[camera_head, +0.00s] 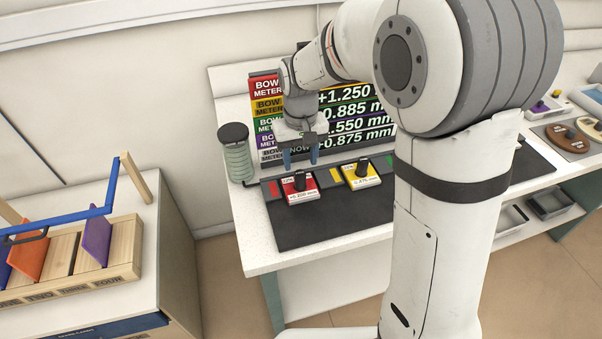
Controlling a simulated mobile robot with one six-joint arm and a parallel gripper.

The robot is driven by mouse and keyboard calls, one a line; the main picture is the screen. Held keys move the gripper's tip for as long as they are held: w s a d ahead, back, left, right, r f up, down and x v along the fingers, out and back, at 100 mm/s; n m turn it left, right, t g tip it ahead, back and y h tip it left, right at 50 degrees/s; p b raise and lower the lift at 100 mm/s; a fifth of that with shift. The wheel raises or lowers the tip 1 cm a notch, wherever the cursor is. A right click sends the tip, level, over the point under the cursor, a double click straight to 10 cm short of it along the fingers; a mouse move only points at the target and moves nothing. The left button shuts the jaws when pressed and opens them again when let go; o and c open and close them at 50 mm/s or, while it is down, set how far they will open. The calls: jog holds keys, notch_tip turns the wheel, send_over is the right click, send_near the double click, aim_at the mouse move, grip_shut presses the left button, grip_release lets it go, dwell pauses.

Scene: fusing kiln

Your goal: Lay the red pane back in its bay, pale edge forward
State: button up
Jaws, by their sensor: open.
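A small red pane (301,194) with a black knob and a pale, printed front edge lies on the dark mat (320,222) on the bench. A similar yellow pane (361,179) lies to its right. Red, yellow and green marks line the mat's back edge; the red mark (272,188) is just left of the red pane. My gripper (300,162) points down with its blue fingers apart and empty, just behind and above the red pane. I cannot tell the exact height gap. My arm hides the mat's right part.
A stack of bow meter displays (268,107) stands behind my gripper, with a lidded glass jar (236,155) to its left. At left, a wooden rack (122,262) holds upright orange and purple panes under a blue bar (70,218). Trays stand at the far right.

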aim_at(300, 174)
jog(key=s+d+r+m+t, duration=0.1)
jog(key=s+d+r+m, duration=0.1)
jog(key=s+d+r, duration=0.6)
jog(key=s+d+f+t, duration=0.1)
jog(key=s+d, duration=0.2)
jog(key=s, duration=0.2)
jog(key=s+d+m+t, duration=0.1)
jog(key=s+d, duration=0.2)
jog(key=s, duration=0.3)
jog(key=shift+s+d+f, duration=0.2)
jog(key=shift+d+f, duration=0.15)
jog(key=shift+f, duration=0.05)
jog(key=shift+c, duration=0.6)
